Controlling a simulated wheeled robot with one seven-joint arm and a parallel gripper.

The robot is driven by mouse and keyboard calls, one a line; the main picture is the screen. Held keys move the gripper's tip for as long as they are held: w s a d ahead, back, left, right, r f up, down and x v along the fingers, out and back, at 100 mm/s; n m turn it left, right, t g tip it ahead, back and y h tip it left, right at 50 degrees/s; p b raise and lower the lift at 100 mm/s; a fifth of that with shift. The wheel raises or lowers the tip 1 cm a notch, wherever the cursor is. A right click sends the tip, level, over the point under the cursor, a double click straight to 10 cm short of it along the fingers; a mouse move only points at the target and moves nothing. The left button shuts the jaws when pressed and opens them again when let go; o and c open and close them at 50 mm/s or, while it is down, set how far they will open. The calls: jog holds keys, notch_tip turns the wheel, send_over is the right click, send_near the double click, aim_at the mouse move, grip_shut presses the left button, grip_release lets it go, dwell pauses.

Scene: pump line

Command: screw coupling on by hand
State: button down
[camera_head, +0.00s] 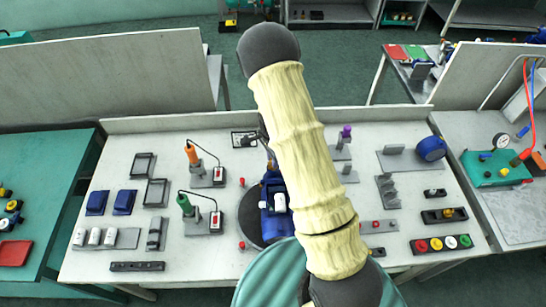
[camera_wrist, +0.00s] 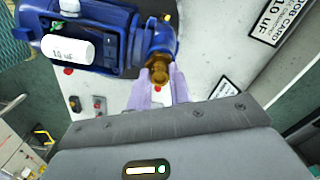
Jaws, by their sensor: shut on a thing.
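The blue pump (camera_wrist: 95,38) fills the upper left of the wrist view, with a white cylinder marked 10 uF (camera_wrist: 68,50) in its open side box. A brass coupling (camera_wrist: 158,68) sits at the pump's blue outlet end, touching it. How far it is threaded on I cannot tell. My gripper (camera_wrist: 160,84) has its pale purple fingers on both sides of the coupling and is shut on it. In the head view the pump (camera_head: 278,200) stands on a dark round plate (camera_head: 250,222), partly behind my arm. The gripper and coupling are hidden there.
The white bench (camera_head: 95,250) holds an orange-handled tool (camera_head: 191,155), a green-handled tool (camera_head: 185,204), blue boxes (camera_head: 124,202), a tray of white cylinders (camera_head: 106,238) and a row of coloured caps (camera_head: 442,244). A card marked 10 uF (camera_wrist: 278,20) shows at upper right in the wrist view.

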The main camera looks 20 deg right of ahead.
jog(key=m+p, duration=0.1)
jog(key=m, duration=0.1)
jog(key=shift+r+m, duration=0.15)
jog(key=shift+m, duration=0.15)
jog(key=shift+m, duration=0.3)
jog(key=shift+m+p, duration=0.7)
jog(key=shift+m, duration=0.9)
jog(key=c, duration=1.4)
grip_release()
jog(key=shift+o, duration=0.2)
